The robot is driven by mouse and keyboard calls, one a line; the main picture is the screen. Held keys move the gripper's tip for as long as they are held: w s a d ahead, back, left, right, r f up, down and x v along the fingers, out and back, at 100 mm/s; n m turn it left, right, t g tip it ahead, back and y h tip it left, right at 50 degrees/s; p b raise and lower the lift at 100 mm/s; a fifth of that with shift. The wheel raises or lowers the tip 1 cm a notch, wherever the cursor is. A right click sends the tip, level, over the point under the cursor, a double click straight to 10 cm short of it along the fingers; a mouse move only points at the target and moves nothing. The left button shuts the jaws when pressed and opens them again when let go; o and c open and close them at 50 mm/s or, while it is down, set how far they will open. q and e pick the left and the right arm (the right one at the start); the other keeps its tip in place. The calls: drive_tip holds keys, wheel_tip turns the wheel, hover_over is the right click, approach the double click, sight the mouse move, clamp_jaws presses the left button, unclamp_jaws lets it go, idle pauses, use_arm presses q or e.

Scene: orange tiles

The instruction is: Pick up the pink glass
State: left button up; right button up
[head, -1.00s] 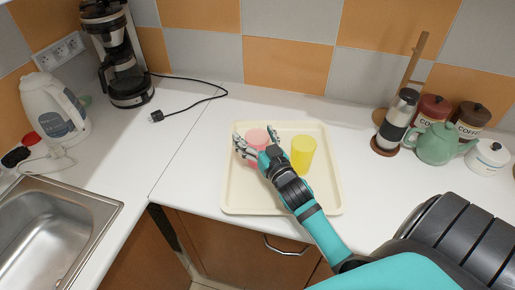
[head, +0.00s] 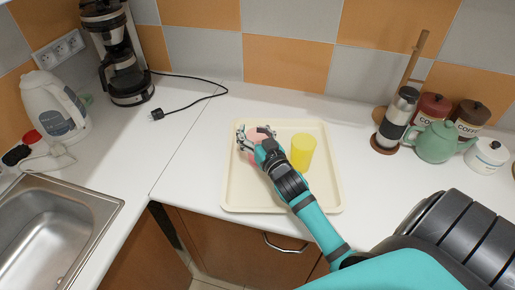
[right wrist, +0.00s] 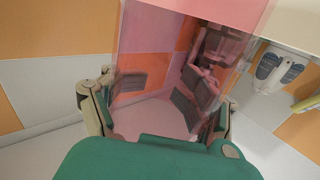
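The pink glass (head: 253,134) is see-through and stands on the cream tray (head: 232,196), toward its left back. My right gripper (head: 256,139) is at the glass, with its fingers spread to either side of it; the gripper hides part of the glass. In the right wrist view the pink glass (right wrist: 160,45) fills the space between the fingers of the right gripper (right wrist: 160,108). The fingers look open around it; firm contact is not visible. My left gripper is not in view.
A yellow glass (head: 303,152) stands on the tray, close to the right of my gripper. A wooden holder, canisters and a green teapot (head: 436,142) stand at the right. The counter behind the tray is clear.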

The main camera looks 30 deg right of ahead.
drive_tip(key=shift+c, duration=0.6)
drive_tip(key=shift+r, duration=0.1)
